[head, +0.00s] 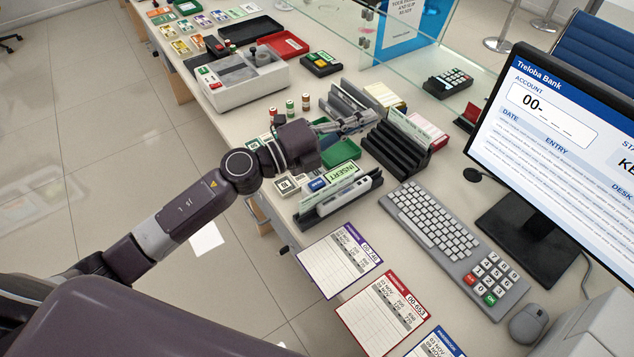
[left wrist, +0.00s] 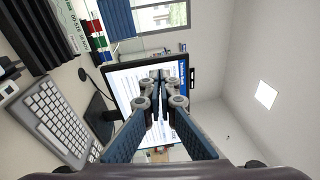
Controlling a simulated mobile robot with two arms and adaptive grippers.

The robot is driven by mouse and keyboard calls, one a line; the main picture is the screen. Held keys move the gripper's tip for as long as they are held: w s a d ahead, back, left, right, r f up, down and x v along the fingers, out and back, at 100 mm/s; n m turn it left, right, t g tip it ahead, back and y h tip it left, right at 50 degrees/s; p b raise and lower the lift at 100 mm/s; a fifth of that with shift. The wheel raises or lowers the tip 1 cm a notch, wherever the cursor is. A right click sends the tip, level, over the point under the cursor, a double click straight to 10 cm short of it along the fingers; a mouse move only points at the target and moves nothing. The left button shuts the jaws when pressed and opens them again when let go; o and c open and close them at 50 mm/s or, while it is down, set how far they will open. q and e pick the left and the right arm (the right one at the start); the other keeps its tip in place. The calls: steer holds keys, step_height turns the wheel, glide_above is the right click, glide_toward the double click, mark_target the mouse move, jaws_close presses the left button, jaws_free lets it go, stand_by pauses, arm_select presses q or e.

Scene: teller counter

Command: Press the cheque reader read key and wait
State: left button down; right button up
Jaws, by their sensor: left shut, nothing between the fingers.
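The cheque reader (head: 350,196) appears to be the low white and dark slotted unit with a green "INSERT" display (head: 342,172) and a small blue key (head: 317,184) beside it. It stands on the counter left of the keyboard. My left gripper (head: 368,118) is shut and empty, above the counter behind the reader and apart from it, near the dark slotted rack. In the left wrist view the left gripper's fingers (left wrist: 160,84) are together, with the monitor beyond them. A pale unit, possibly the reader, shows at that view's left edge. My right gripper is not visible.
The keyboard (head: 435,222) and monitor (head: 570,130) are to the right. Passbooks (head: 340,262) lie in front. A dark rack (head: 400,150) and green tray (head: 342,153) are close to the left gripper. A white machine (head: 240,82) and a glass screen are farther back.

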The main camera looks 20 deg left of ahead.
arm_select(q)
steer(key=s+a+f+m+g+y, duration=0.1)
steer(key=a+f+m+g+y, duration=0.4)
steer(key=a+f+m+g, duration=0.3)
steer(key=shift+s+a+f+m+y, duration=0.3)
steer(key=shift+a+f+m+y, duration=0.1)
steer(key=shift+a+f+m, duration=0.55)
steer(key=shift+a+r, duration=0.1)
steer(key=b, duration=0.6)
glide_above(314, 183)
step_height(314, 183, down, 8)
steer(key=shift+r, duration=0.1)
steer(key=shift+f, duration=0.5)
